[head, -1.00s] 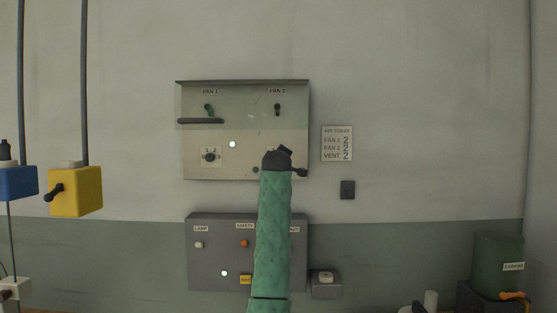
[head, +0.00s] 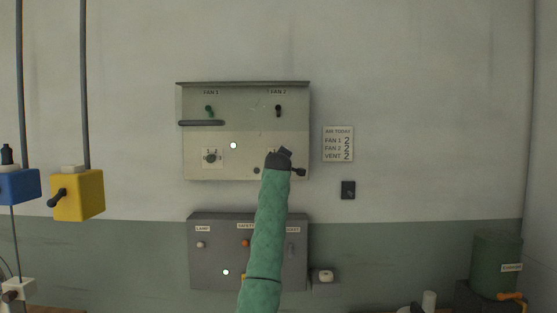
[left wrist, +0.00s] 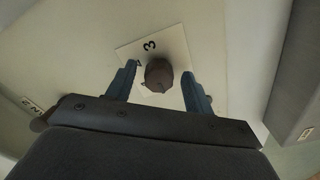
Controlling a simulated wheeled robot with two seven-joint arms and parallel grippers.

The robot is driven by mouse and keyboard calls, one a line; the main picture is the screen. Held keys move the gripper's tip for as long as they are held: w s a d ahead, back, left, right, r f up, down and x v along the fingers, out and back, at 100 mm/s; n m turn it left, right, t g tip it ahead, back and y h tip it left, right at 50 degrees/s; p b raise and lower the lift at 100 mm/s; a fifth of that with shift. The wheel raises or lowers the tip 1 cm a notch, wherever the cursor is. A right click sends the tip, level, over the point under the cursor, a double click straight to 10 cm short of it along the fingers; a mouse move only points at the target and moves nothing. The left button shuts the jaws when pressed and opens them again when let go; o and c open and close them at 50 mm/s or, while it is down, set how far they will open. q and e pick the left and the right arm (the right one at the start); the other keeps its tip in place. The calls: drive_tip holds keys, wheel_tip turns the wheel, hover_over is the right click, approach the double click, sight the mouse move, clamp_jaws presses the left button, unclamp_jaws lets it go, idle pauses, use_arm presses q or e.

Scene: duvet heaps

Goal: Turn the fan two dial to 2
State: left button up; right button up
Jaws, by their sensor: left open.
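The fan two dial (left wrist: 158,75) is a dark round knob on a pale square plate (left wrist: 178,47). A 3 shows on the plate; its other marks are partly covered and the dial's setting is not clear. My left gripper (left wrist: 157,88) is open, with one blue finger on each side of the knob; I cannot tell if they touch it. In the head view my left gripper (head: 280,158) is in front of the panel's lower right and hides this dial. The fan panel (head: 245,130) carries FAN 1 and FAN 2 labels. My right gripper is not in view.
The FAN 2 switch (head: 278,110) is above my gripper. The fan one dial (head: 211,158) is to the left. A sign (head: 338,144) reads 2 for fan 1, fan 2 and vent. A grey lower panel (head: 210,262) is below; a yellow box (head: 78,194) hangs left.

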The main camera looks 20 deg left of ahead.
use_arm(q)
drive_tip(key=c, duration=1)
drive_tip(key=shift+o, duration=0.2)
